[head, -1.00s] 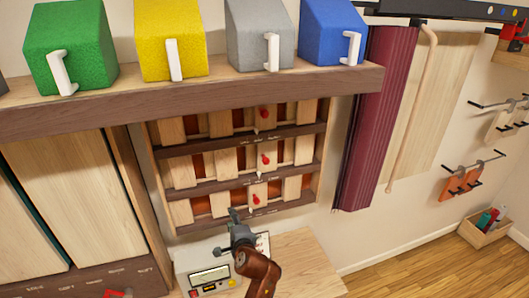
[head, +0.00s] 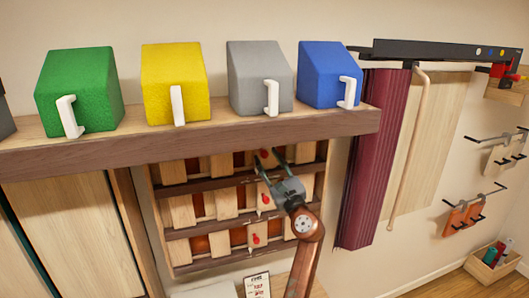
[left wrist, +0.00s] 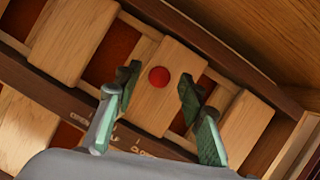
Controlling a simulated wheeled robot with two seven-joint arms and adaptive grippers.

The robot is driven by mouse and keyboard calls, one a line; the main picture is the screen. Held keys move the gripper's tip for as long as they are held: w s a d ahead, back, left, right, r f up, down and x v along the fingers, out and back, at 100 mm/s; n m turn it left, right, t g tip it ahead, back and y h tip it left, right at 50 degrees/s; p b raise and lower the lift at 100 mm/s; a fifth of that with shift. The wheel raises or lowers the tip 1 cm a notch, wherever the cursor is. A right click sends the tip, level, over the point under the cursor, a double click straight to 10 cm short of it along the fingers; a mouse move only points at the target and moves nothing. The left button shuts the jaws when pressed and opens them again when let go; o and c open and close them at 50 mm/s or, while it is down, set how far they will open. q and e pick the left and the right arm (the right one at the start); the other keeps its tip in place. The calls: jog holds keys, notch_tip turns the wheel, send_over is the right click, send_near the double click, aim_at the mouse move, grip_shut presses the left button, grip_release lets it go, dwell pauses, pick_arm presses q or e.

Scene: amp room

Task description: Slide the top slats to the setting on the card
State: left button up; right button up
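The slatted panel (head: 158,225) hangs under the shelf, with three rows of pale slats over orange-brown openings. Each row has a red knob: top (head: 263,153), middle (head: 265,198) and bottom (head: 256,239). My left gripper (head: 268,160) is at the top row. In the left wrist view its open fingers (left wrist: 158,88) stand on either side of the top slat (left wrist: 165,105) that bears the red knob (left wrist: 159,76); contact cannot be told. Lettering on the rail (left wrist: 60,95) is partly hidden. The white card (head: 257,287) shows low down, its print too small to read. My right gripper is not in view.
The brown shelf edge (head: 200,138) juts out just above the top row. Green (head: 85,90), yellow (head: 172,85), grey (head: 258,75) and blue (head: 325,75) boxes with white handles stand on the shelf. A maroon curtain (head: 375,160) hangs to the right.

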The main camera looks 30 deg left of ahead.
pick_arm(q)
jog(key=shift+p+x, duration=0.3)
jog(key=shift+x, duration=1.15)
jog(key=shift+c, duration=0.3)
grip_shut()
